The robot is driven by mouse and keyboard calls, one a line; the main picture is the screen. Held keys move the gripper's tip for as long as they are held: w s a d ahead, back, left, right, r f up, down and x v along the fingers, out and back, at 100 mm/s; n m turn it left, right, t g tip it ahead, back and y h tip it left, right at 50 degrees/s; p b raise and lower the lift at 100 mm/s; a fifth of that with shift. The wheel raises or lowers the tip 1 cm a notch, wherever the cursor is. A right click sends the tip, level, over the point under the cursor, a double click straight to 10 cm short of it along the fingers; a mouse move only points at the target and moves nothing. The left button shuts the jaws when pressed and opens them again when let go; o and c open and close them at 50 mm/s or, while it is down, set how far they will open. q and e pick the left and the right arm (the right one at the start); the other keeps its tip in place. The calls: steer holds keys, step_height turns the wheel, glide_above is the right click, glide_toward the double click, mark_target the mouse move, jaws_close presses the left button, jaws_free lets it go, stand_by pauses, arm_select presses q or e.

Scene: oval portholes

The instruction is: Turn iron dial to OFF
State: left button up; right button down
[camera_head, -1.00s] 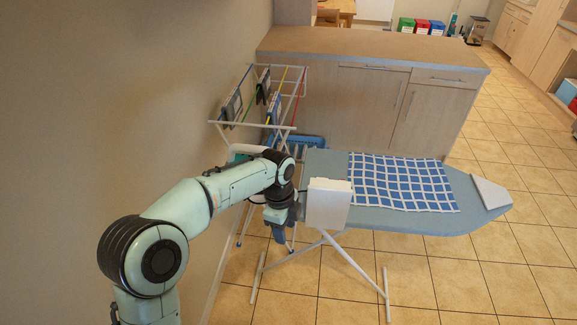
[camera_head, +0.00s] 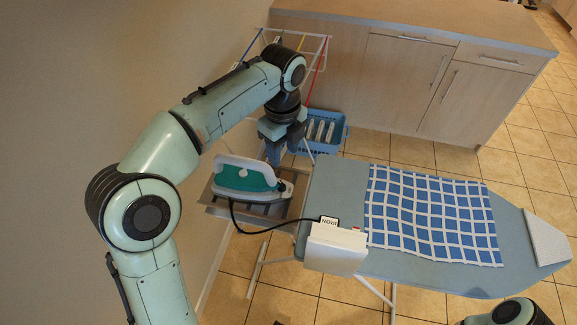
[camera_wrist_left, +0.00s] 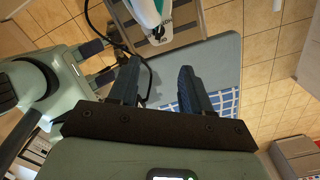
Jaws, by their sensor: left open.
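The iron (camera_head: 243,177), white with a teal body, rests on a metal stand at the left end of the ironing board. Part of it shows at the top of the left wrist view (camera_wrist_left: 153,18).
The grey-blue ironing board (camera_head: 340,190) carries a blue checked cloth (camera_head: 430,212) and a white pad (camera_head: 546,240) at its right end. A drying rack (camera_head: 318,52) and blue basket (camera_head: 330,128) stand behind. A wall is close on the left; a cabinet (camera_head: 400,85) is behind.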

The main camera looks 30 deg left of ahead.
mark_target(284, 185)
arm_select(q)
steer(key=f, duration=0.4)
steer(key=f+b, duration=0.1)
steer(key=f, duration=0.3)
steer(key=f+b, duration=0.1)
steer(key=f, duration=0.2)
steer(key=shift+s+f, duration=0.3)
steer(key=shift+f, duration=0.1)
steer(key=shift+f+b, duration=0.3)
steer(key=shift+f, duration=0.4)
arm_select(e)
steer(key=shift+s+f, duration=0.4)
steer(key=shift+f, duration=0.35)
steer(key=shift+s+f, duration=0.35)
steer(key=shift+f, duration=0.4)
arm_select(q)
jaws_close()
